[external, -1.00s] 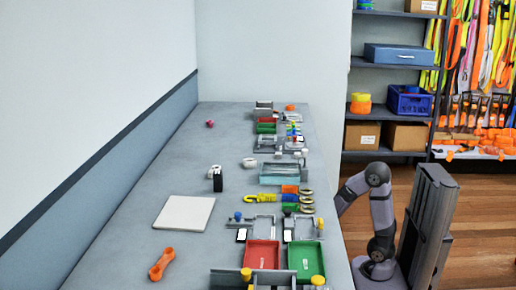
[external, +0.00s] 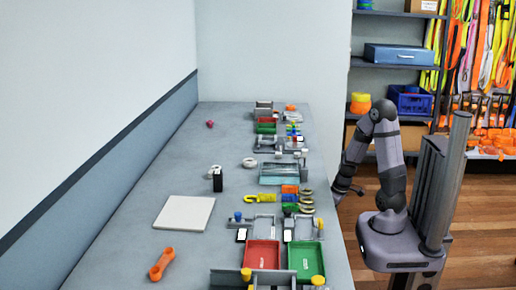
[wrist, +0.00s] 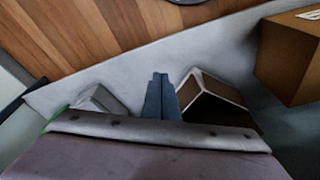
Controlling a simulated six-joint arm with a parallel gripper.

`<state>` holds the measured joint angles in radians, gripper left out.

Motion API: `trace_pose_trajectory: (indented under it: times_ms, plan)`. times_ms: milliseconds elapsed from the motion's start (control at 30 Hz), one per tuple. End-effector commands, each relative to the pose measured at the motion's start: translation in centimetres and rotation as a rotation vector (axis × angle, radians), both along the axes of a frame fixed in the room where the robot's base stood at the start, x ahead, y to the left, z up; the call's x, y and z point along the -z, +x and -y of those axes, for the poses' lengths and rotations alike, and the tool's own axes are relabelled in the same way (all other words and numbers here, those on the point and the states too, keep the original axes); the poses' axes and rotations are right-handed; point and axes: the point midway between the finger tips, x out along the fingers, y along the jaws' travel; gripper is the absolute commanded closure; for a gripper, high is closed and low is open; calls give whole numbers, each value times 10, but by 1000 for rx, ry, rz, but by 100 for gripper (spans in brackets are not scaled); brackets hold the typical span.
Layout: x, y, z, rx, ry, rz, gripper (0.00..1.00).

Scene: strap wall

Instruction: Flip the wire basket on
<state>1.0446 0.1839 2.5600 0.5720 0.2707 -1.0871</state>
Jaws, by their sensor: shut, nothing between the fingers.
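I cannot pick out a wire basket for certain in either view. A pale blue-green see-through tray (external: 284,173) sits on the long grey workbench (external: 150,255); I cannot tell whether it is made of wire. My gripper (external: 341,190) hangs just off the bench's right edge in the external view, small and partly unclear. In the wrist view its two blue-grey fingers (wrist: 161,80) are together with nothing between them. They point toward the floor area, and no basket shows there.
On the bench are a red tray (external: 262,254), a green tray (external: 306,260), a white board (external: 184,213) and an orange tool (external: 162,263). A shelf with a blue crate (external: 410,100) stands behind. The wrist view shows a cardboard box (wrist: 290,55) and wooden floor (wrist: 110,30).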

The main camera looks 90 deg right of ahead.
Motion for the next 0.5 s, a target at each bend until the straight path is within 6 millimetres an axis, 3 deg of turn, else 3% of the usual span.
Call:
trace_pose_trajectory:
  times_ms: [33, 100, 333, 500]
  plan:
    - [-26, -4, 6, -17, -20, 0, 100]
    - [-44, -8, 13, -50, -47, -2, 100]
    - [-98, -19, 26, -180, -107, -22, 100]
    - [-129, -14, 13, -309, -93, -41, 100]
